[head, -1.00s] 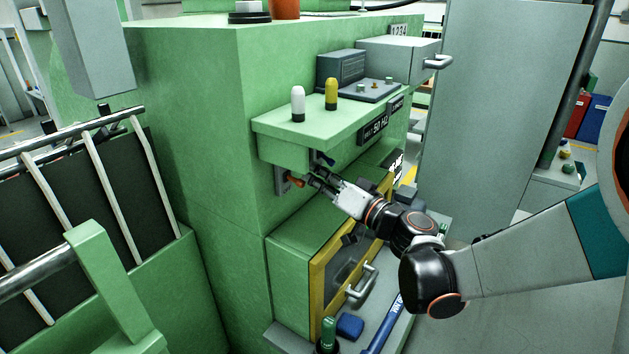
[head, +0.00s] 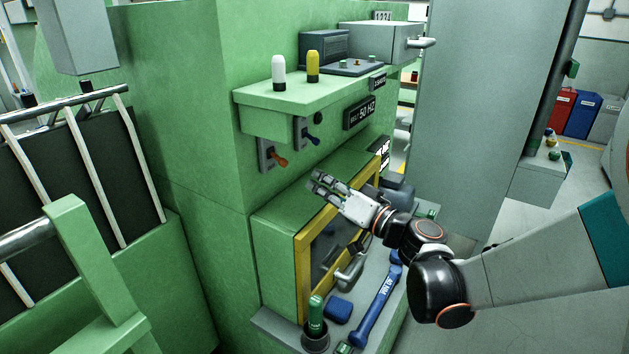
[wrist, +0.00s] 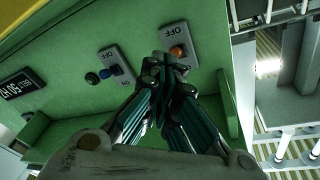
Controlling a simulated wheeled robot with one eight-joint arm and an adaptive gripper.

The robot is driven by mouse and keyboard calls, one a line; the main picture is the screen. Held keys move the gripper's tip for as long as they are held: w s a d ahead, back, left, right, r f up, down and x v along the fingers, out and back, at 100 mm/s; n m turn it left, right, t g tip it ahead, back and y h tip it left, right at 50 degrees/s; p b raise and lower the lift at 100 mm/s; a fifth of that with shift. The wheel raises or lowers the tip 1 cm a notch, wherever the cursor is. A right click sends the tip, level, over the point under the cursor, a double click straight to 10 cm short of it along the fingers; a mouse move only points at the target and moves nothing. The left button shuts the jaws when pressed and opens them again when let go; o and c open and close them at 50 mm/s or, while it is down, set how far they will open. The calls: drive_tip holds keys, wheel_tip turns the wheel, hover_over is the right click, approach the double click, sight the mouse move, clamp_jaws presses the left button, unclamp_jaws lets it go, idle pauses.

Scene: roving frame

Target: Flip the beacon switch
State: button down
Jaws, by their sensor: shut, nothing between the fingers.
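Two switches on grey plates sit on the green cabinet's face under a shelf. The left one has an orange lever (head: 279,161), the right one a blue lever (head: 313,139). In the wrist view, which is upside down, the orange lever (wrist: 178,51) lies near its plate's OFF end and the blue lever (wrist: 116,70) is near mid-plate. A white beacon (head: 279,72) and a yellow beacon (head: 313,66) stand on the shelf. I cannot tell which switch serves the beacon. My gripper (head: 318,183) is shut and empty, below and right of the switches, apart from both.
A yellow-framed door (head: 303,265) with a handle is below my gripper. A ledge holds a blue wrench (head: 377,305), a blue block (head: 338,307) and a green-handled item in a cup (head: 316,315). A grey panel (head: 480,110) stands right; railings stand left.

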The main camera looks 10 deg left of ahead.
drive_tip(key=shift+s+d+f, duration=0.4)
drive_tip(key=shift+d+f, duration=0.1)
drive_tip(key=shift+f, duration=0.1)
drive_tip(key=shift+d, duration=0.1)
drive_tip(key=s+d+f+m+g+h+b, duration=0.1)
drive_tip(key=s+d+f+h, duration=0.2)
drive_tip(key=s+d+h, duration=0.2)
drive_tip(key=s+d+f+m+g+h+b, duration=0.1)
drive_tip(key=s+d+f+h, duration=0.3)
drive_tip(key=s+d, duration=0.7)
drive_tip(key=s+d+f+m+g+h+b, duration=0.1)
drive_tip(key=s+d+f+m+h+b, duration=0.1)
drive_tip(key=s+d+f+h, duration=0.2)
drive_tip(key=s+d+h, duration=0.3)
drive_tip(key=s+d, duration=0.1)
drive_tip(key=d, duration=0.4)
drive_tip(key=shift+s+d+g, duration=0.2)
drive_tip(key=shift+d+g, duration=0.15)
drive_tip(key=shift+g, duration=0.05)
